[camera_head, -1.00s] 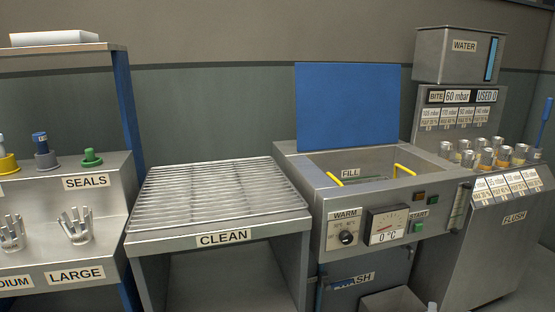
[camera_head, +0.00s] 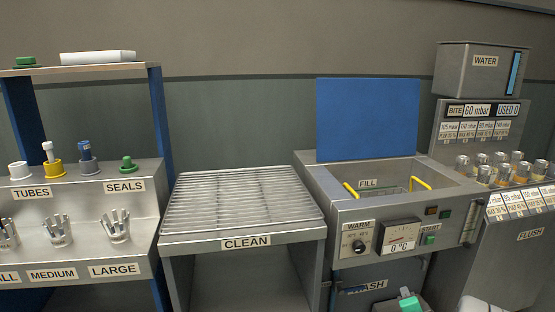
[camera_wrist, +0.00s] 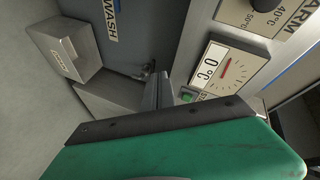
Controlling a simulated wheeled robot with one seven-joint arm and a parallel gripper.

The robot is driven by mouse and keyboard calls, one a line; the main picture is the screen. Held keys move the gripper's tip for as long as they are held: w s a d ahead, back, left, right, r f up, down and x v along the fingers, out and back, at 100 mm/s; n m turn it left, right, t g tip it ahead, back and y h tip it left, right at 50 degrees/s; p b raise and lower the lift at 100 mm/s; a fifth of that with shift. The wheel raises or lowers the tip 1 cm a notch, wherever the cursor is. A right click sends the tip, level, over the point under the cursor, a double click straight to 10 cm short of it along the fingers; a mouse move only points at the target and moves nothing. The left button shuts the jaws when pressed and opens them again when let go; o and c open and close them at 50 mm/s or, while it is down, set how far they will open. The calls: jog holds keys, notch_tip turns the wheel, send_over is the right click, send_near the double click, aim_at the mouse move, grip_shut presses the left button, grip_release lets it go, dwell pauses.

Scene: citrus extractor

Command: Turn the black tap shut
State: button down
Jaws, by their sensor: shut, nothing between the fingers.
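In the wrist view a small dark fitting (camera_wrist: 148,70), which looks like the black tap, sits on the grey wash panel beside the WASH label (camera_wrist: 110,20). It is small and partly covered by my finger, so its setting cannot be told. My gripper (camera_wrist: 162,80) is shut and empty, its narrow dark fingers close to this fitting in the picture; whether they touch it is unclear. Its green body fills the bottom of that view. In the head view my gripper (camera_head: 409,302) shows as a green piece at the bottom edge, and the tap cannot be made out.
The warm gauge (camera_head: 401,238) and green start button (camera_head: 429,239) are just above the wash door. The clean rack (camera_head: 243,200) is to the left, the flush unit (camera_head: 510,260) to the right.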

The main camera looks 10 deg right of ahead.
jog(key=a+r+n+g+y+p, duration=0.5)
jog(key=a+r+n+p, duration=0.6)
jog(key=a+r, duration=0.9)
jog(key=s+a+r+n+g+p, duration=0.3)
jog(key=s+a+r+p, duration=0.3)
jog(key=s, duration=0.3)
jog(key=s+a+r+n+g+p, duration=0.2)
jog(key=s+a+r+p, duration=0.4)
jog(key=s, duration=0.4)
jog(key=shift+s+a+r+n+g+y, duration=0.3)
jog(key=shift+a+r+n+g, duration=0.1)
jog(key=shift+n, duration=0.1)
